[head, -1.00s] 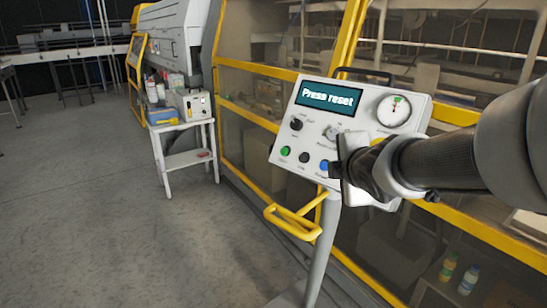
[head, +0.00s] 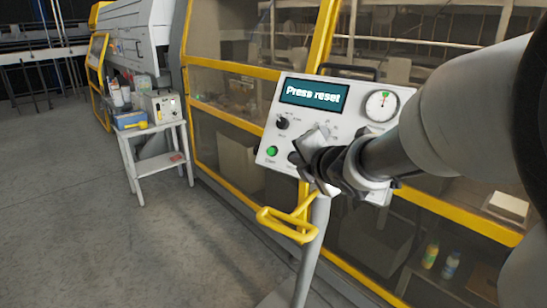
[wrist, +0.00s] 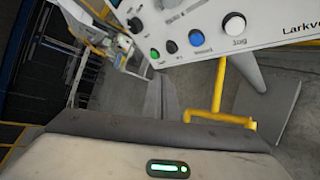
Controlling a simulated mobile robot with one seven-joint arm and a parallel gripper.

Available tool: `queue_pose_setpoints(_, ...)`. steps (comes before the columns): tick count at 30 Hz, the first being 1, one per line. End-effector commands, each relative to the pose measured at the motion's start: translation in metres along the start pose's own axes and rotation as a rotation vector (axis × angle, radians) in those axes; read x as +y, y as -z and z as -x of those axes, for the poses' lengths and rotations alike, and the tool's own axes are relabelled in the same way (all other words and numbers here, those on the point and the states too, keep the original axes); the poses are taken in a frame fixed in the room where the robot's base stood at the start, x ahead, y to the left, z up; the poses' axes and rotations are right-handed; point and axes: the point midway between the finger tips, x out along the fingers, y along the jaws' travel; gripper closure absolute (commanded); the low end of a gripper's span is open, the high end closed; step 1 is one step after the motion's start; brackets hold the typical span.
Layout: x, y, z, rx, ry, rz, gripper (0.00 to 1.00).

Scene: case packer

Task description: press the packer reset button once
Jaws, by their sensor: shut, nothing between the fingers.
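The packer's control panel (head: 347,126) is a white box on a grey post, with a screen reading "Press reset". Its lower row shows in the wrist view: a green button (wrist: 154,53), a black button (wrist: 172,46), a blue button (wrist: 196,37) with a small blurred label, and a white button (wrist: 234,24) marked "Jog". The green button also shows in the head view (head: 272,151). My gripper (head: 314,160) is shut and empty in front of the lower panel. It hides the blue and white buttons in the head view. Contact cannot be told.
A yellow handle (head: 287,225) sticks out below the panel, beside the grey post (head: 312,250). The packer's yellow-framed guarding (head: 232,95) stands behind. A white side table (head: 158,162) with bottles and boxes stands at left. The floor at left is clear.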

Motion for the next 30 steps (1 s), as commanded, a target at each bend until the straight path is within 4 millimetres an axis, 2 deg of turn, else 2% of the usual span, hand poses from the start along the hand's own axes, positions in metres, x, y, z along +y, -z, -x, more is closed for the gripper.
queue_pose_setpoints(5,-0.007,-0.007,-0.009,-0.001,0.004,-0.002,1.0)
queue_pose_setpoints(18,-0.038,-0.037,-0.051,-0.002,0.003,-0.001,1.0)
queue_pose_setpoints(30,-0.045,-0.045,-0.061,-0.001,0.001,-0.001,1.0)
